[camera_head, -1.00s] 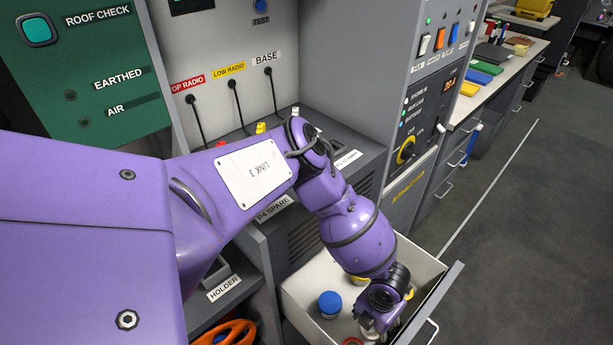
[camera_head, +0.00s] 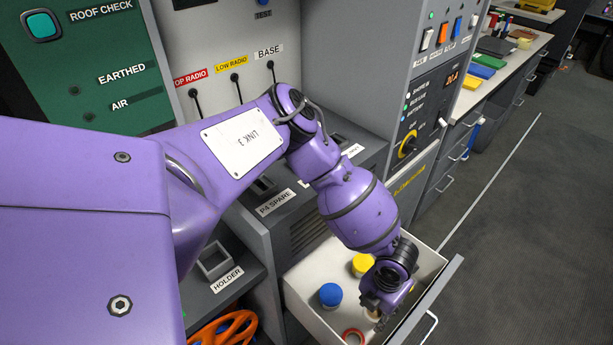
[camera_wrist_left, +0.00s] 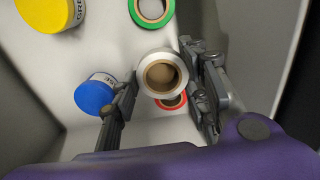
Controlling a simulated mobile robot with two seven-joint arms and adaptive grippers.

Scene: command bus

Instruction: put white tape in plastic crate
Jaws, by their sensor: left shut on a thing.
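The white tape (camera_wrist_left: 158,54) is a white roll with a brown core, between the two fingers of my left gripper (camera_wrist_left: 160,76) in the wrist view. The gripper is shut on it. The roll partly covers a red tape behind it. In the head view my left gripper (camera_head: 373,311) is inside the open drawer (camera_head: 300,303), near its front, pointing down; the wrist hides most of the roll there. No plastic crate can be made out in these frames. My right gripper is not in view.
The drawer also holds a blue-lidded jar (camera_head: 331,295), a yellow-lidded jar (camera_head: 362,265), a red tape (camera_head: 353,336) and a green tape (camera_wrist_left: 151,10). Drawer walls stand close around the gripper. An orange object (camera_head: 222,329) lies left of the drawer. Floor to the right is clear.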

